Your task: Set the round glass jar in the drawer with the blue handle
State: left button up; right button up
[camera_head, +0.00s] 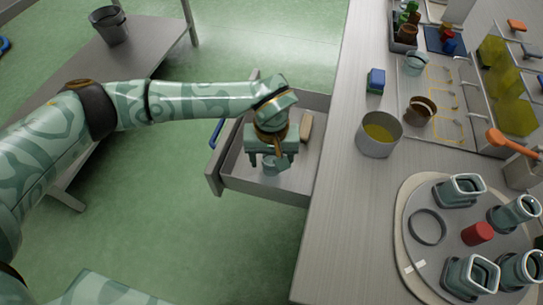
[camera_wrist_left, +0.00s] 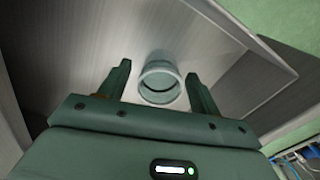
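The drawer (camera_head: 263,188) stands open from the counter, with its blue handle (camera_head: 216,133) on the left front. My left gripper (camera_head: 270,160) points down inside the drawer opening. The round glass jar (camera_head: 270,167) is in the drawer below the gripper, partly hidden by it. In the left wrist view the jar (camera_wrist_left: 160,80) stands between the two fingers (camera_wrist_left: 159,76), with a gap on each side, on the drawer's grey floor. The left gripper is open. My right gripper is not in view.
A tan block (camera_head: 306,126) lies in the drawer near its counter side. On the counter stand a metal pot (camera_head: 379,145), a blue-green box (camera_head: 375,80), a brown cup (camera_head: 419,110) and a small glass (camera_head: 415,63).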

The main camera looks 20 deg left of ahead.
aim_at(271, 156)
pick_arm(q)
jog(key=shift+r, duration=0.1)
notch_tip(271, 156, up, 12)
jog(key=p, duration=0.5)
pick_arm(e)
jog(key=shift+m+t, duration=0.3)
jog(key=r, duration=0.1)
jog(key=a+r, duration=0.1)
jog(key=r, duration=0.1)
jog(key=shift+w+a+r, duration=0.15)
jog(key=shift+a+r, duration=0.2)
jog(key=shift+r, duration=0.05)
